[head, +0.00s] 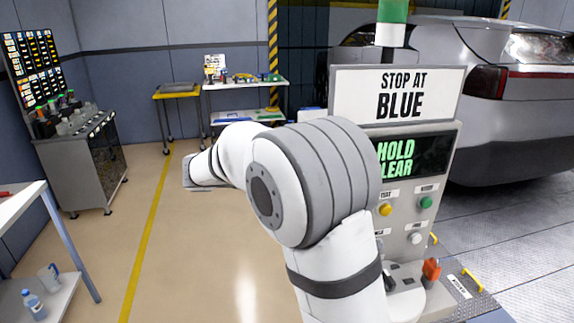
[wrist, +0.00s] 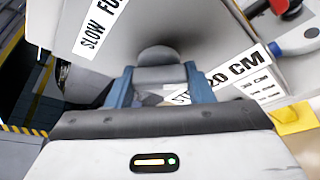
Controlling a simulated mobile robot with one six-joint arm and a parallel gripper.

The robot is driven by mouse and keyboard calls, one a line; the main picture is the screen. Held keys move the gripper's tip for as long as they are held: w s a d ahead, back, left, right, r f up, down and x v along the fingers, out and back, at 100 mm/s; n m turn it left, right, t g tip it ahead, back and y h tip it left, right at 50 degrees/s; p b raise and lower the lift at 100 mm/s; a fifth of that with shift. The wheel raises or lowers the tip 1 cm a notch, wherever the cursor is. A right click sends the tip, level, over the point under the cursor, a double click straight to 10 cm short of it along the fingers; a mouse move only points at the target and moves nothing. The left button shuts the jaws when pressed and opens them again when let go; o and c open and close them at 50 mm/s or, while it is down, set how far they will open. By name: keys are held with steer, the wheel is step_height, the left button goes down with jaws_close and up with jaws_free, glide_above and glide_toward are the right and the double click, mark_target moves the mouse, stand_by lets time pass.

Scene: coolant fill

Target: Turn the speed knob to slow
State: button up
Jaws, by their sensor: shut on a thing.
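In the wrist view a grey knob (wrist: 158,56) with a rounded top stands out from a pale panel (wrist: 190,25). My gripper (wrist: 158,78) has its two blue fingers on either side of the knob and is shut on it. A white label (wrist: 97,27) reading "SLOW FU", cut off, sits on the panel at upper left. I cannot tell from the picture which setting the knob points to. In the head view my arm blocks part of the control stand (head: 440,160), and neither the knob nor my gripper can be made out.
A sign (head: 400,95) reads "STOP AT BLUE" above a green-lettered display (head: 412,156). Yellow (head: 385,210) and green (head: 426,202) buttons and a red-orange switch (head: 431,270) are beside my arm. A grey car (head: 500,90) stands behind.

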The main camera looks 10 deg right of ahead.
stand_by(0.5)
steer(key=o, duration=1)
steer(key=shift+c, duration=0.2)
steer(key=b+v, duration=0.1)
steer(key=v, duration=0.7)
steer(key=shift+d+f, duration=0.1)
